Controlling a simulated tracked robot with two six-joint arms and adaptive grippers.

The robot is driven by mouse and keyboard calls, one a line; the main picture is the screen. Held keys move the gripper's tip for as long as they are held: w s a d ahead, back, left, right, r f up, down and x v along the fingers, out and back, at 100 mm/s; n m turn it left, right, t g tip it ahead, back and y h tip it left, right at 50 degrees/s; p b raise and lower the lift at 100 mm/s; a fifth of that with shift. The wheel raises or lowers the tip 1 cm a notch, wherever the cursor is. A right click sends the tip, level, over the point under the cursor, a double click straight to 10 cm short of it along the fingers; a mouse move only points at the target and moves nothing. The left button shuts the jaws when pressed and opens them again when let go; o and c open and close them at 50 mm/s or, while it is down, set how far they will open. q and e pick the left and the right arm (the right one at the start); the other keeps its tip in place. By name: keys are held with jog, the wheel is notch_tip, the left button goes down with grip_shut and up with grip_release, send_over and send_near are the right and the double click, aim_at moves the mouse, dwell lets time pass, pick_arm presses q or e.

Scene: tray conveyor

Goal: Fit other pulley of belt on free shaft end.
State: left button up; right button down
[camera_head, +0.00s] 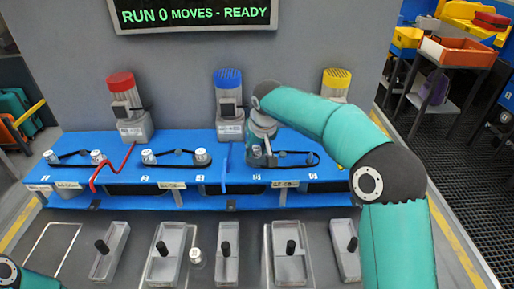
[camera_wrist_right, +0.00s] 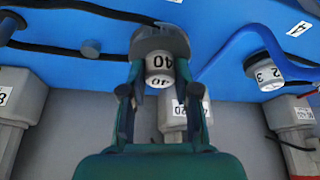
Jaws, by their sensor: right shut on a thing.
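In the head view my right gripper (camera_head: 262,156) points down at the right part of the blue bench, at the left end of a black belt (camera_head: 298,164). In the wrist view its fingers (camera_wrist_right: 163,92) are shut on a pulley marked 40 (camera_wrist_right: 160,64). The pulley has a grey rim and a pale hub. The black belt (camera_wrist_right: 85,8) runs from it to the left. A dark round post (camera_wrist_right: 91,47) stands by the belt. The shaft end under the pulley is hidden, so I cannot tell whether the pulley is seated. My left gripper is out of view.
Two other black belts with pulleys (camera_head: 202,156) lie at the left. A red strip (camera_head: 108,169) and a blue strip (camera_head: 225,165) cross the bench. Red-, blue- and yellow-capped motors (camera_head: 229,95) stand behind. Several grey trays with black knobs (camera_head: 170,240) line the front.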

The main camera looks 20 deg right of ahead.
jog(key=shift+f+b, duration=0.3)
jog(key=shift+f, duration=0.2)
jog(key=c, duration=0.8)
grip_release()
jog(key=shift+o, duration=0.2)
jog(key=v, duration=1.2)
